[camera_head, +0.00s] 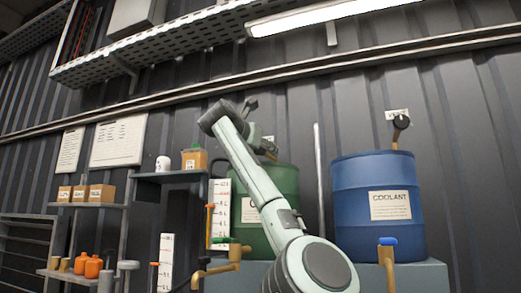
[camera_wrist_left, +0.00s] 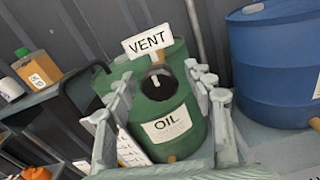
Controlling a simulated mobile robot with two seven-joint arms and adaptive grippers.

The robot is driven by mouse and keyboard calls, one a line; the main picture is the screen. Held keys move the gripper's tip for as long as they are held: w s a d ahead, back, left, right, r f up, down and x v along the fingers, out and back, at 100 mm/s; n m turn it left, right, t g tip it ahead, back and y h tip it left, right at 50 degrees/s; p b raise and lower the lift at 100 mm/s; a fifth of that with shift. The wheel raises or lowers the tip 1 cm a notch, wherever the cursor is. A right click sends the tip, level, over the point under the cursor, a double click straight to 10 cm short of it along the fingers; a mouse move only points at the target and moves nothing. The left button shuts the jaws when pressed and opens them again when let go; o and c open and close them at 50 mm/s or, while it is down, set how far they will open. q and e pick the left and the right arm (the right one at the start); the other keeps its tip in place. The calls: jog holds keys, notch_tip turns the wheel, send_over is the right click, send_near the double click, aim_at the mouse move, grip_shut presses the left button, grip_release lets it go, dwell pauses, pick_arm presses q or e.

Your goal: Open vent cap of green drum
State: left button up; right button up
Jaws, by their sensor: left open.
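The green drum (camera_head: 281,184) stands left of the blue drum, partly behind my left arm. In the left wrist view the green drum (camera_wrist_left: 183,105) carries an OIL label. Its dark round vent cap (camera_wrist_left: 157,84) sits below a white VENT sign (camera_wrist_left: 147,41). My left gripper (camera_wrist_left: 161,80) is open, its fingers to the left and right of the cap in that view, with nothing held. I cannot tell how far the fingertips are from the cap. In the head view the gripper is hard to make out behind the arm. My right gripper is not in view.
A blue COOLANT drum (camera_head: 375,190) stands close on the right with its own dark cap (camera_head: 401,121). Shelves with boxes (camera_head: 101,193) and an amber container (camera_head: 194,159) are left.

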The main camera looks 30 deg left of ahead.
pick_arm(q)
jog(key=c, duration=1.2)
